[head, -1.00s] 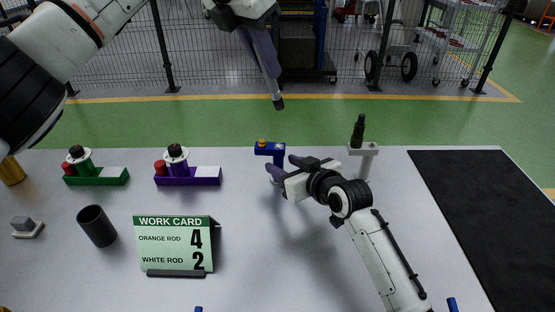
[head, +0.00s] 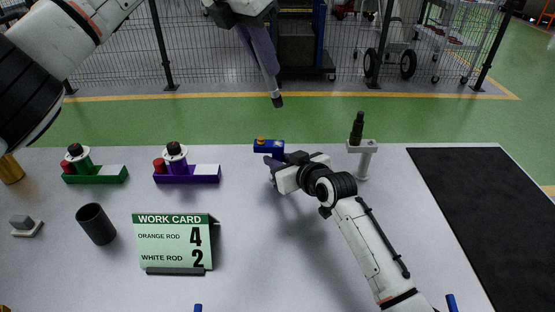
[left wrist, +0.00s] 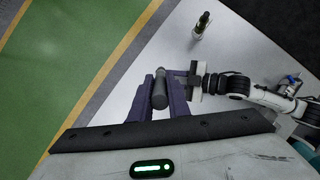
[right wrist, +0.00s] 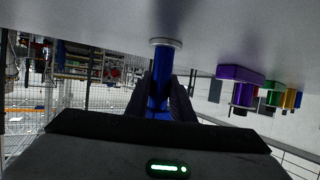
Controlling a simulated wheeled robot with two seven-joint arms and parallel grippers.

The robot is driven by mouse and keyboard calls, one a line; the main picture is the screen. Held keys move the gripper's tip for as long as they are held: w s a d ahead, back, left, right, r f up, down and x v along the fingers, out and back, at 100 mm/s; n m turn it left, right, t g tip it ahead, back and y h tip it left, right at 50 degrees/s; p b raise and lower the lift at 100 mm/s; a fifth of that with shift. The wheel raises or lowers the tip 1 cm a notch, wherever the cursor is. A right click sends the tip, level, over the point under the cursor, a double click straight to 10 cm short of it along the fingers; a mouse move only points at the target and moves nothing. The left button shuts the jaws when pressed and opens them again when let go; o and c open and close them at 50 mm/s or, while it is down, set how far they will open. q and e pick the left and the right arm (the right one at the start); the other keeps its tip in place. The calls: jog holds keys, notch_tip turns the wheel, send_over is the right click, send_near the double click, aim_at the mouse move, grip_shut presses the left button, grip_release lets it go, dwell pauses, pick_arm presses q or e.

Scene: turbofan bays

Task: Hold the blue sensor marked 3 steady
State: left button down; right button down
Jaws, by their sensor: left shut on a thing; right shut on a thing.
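The blue sensor (head: 269,147), with a yellow knob on top, stands near the table's far edge. I cannot read a number on it. My right gripper (head: 273,167) is shut on its post below the head. In the right wrist view the blue post (right wrist: 159,92) sits between the fingers, with a pale round base at its end. My left gripper (head: 272,85) is high beyond the table's far edge, over the green floor. In the left wrist view it is shut on a dark grey cylinder (left wrist: 159,90).
A white stand (head: 367,150) with a dark fitting (head: 357,128) is right of the sensor. Purple (head: 205,174) and green (head: 108,174) holders, a black cup (head: 96,225) and a work card (head: 174,243) are left. A black mat (head: 485,215) lies right. The centre front is mostly clear.

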pick_arm(q)
notch_tip(320, 180, down, 9)
jog(key=a+h, duration=0.2)
jog(key=shift+r+h, duration=0.2)
jog(key=shift+h, duration=0.1)
dwell(1.1)
dwell(0.4)
jog(key=shift+f, duration=0.45)
